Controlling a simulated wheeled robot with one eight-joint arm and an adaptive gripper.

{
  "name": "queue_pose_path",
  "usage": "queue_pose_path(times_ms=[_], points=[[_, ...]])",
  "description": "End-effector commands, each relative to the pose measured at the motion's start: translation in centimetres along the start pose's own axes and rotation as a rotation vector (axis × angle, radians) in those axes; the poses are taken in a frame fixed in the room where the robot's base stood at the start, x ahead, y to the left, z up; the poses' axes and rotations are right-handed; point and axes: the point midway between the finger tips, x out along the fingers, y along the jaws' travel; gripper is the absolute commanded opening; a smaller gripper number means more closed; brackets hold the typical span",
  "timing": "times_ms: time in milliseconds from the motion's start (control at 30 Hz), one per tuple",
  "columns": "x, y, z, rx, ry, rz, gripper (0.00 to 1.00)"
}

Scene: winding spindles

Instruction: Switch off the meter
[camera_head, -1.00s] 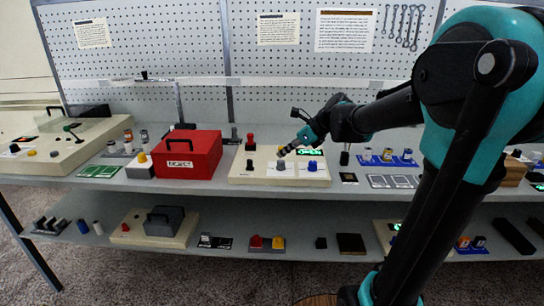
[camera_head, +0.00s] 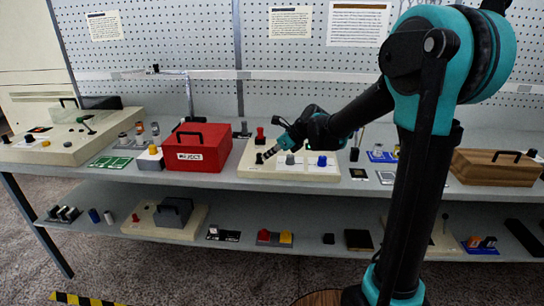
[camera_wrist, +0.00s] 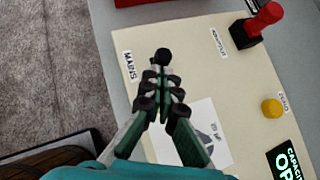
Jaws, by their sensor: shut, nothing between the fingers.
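A cream control panel (camera_head: 330,176) stands on the upper shelf. In the wrist view (camera_wrist: 122,30) it bears a MAINS label (camera_wrist: 130,66) and a black ball-tipped switch (camera_wrist: 162,56). My gripper (camera_wrist: 160,72) is shut, its fingertips right at the black switch; I cannot tell whether they touch it. In the head view my gripper (camera_head: 268,154) is over the panel's left part, beside the switch (camera_head: 259,158). The panel also has a red-handled lever (camera_wrist: 262,20), a yellow knob (camera_wrist: 272,108) and a display lit green (camera_wrist: 290,162). No label reading "meter" is legible.
A red box (camera_head: 197,150) with a black handle stands left of the panel. A wooden box (camera_head: 497,170) stands at the right. Grey and blue knobs (camera_head: 321,161) rise from the panel. A lower shelf (camera_head: 330,212) holds several small devices.

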Motion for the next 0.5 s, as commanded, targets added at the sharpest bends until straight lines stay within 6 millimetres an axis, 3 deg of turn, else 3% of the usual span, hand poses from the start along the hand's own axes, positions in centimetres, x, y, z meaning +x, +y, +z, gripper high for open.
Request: queue_pose_path(times_ms=[267, 500], points=[[0.1, 0.1, 0.1, 0.000, 0.000, 0.000, 0.00], [1.8, 1.3, 1.8, -0.002, 0.001, 0.002, 0.00]])
